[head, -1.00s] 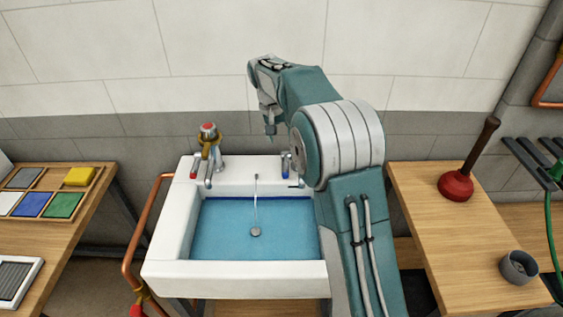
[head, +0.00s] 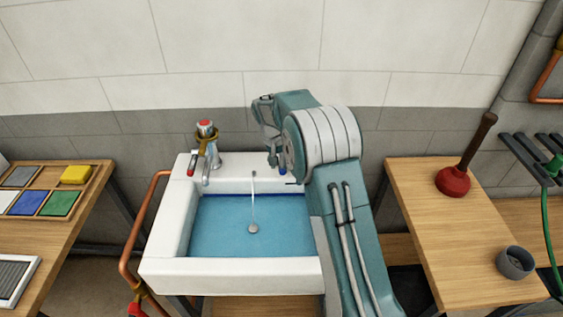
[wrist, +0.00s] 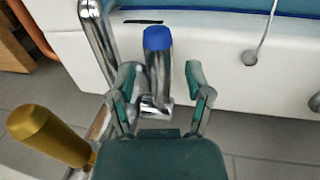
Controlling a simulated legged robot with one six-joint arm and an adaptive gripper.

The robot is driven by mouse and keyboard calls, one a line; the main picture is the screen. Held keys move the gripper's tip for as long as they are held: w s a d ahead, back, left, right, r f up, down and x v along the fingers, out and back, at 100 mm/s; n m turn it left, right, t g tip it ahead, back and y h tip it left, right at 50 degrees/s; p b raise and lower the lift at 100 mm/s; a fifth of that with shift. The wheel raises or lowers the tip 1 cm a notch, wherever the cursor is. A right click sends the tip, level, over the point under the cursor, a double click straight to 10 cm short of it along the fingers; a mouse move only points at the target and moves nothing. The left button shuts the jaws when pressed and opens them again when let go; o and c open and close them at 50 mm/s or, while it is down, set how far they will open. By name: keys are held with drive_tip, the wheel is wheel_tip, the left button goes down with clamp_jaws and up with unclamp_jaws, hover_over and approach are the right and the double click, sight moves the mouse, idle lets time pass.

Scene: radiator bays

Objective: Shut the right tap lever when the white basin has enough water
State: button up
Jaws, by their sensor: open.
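The white basin (head: 165,240) holds blue water (head: 215,225). The water's far edge lies at or very near a dark blue line on the back inner wall. The right tap lever (wrist: 158,65) is a chrome bar with a blue end; in the head view its blue part (head: 283,161) shows beside my arm. My gripper (wrist: 160,82) is open and empty, one finger on each side of the lever, with gaps visible. In the head view my gripper (head: 272,150) is above the right tap, which my arm partly hides. I cannot see whether water runs.
The left tap (head: 207,150) has a red lever and a yellow-brown band. A chain (head: 253,200) hangs into the basin. A gold cylinder (wrist: 50,135) is left of my gripper in the wrist view. A plunger (head: 455,180) and grey cup (head: 515,263) stand on the right bench.

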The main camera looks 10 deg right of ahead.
drive_tip(key=shift+f, duration=0.1)
drive_tip(key=shift+c, duration=0.3)
clamp_jaws()
drive_tip(key=shift+w+r+g+y, duration=0.2)
drive_tip(key=shift+r+g, duration=0.25)
drive_tip(key=shift+g, duration=0.45)
drive_tip(key=shift+w+r+g+y, duration=0.15)
drive_tip(key=shift+r+g, duration=0.3)
drive_tip(key=shift+g, duration=0.45)
drive_tip(key=shift+o, duration=0.3)
unclamp_jaws()
drive_tip(key=shift+w+r, duration=0.1)
drive_tip(key=shift+r, duration=0.05)
